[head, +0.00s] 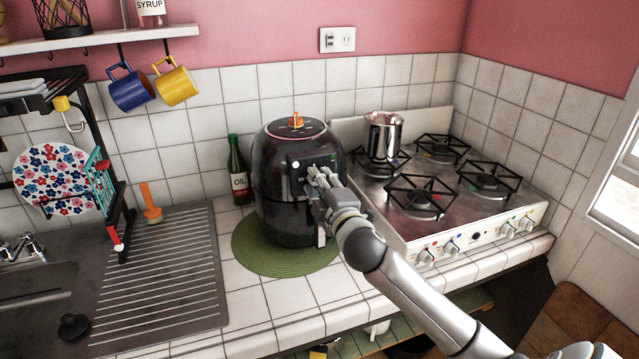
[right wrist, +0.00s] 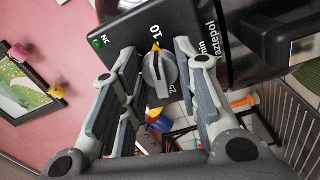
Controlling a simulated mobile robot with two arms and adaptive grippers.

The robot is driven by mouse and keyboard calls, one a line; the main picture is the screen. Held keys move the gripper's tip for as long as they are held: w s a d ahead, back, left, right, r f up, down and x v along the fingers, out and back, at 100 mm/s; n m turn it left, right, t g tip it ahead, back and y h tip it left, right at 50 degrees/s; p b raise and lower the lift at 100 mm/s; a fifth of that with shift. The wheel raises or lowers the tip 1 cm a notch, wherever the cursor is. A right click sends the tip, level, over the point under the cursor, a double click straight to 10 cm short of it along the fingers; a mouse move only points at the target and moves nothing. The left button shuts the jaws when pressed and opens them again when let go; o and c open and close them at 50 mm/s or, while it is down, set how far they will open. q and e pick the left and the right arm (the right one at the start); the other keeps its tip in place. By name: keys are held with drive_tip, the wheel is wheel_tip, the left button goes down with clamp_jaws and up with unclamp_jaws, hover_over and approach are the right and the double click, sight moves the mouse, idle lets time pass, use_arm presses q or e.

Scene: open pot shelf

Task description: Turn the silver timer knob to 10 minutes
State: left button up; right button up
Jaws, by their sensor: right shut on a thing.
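The black air fryer (head: 285,205) stands on a round green mat (head: 270,262) on the tiled counter. The silver timer knob (right wrist: 160,76) is on its front panel, seen in the right wrist view, with a yellow-orange mark at the end beside the printed 10. A 25 is printed at its other end. My right gripper (head: 318,178) is at the panel. In the right wrist view its fingers (right wrist: 158,64) lie on either side of the knob, shut on it. The gripper hides the knob in the head view. My left gripper is not in view.
A stove (head: 455,215) with a steel pot (head: 383,138) stands right of the fryer. An oil bottle (head: 238,172) is close on its left. A sink drainboard (head: 160,275) lies further left. Blue and yellow mugs (head: 175,84) hang under the shelf above.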

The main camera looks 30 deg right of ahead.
drive_tip(key=shift+m, duration=0.7)
drive_tip(key=o, duration=1)
drive_tip(key=shift+s, duration=0.15)
drive_tip(key=v, duration=1.1)
drive_tip(key=shift+s+a, duration=0.15)
drive_tip(key=shift+s, duration=0.2)
drive_tip(key=shift+f, duration=0.1)
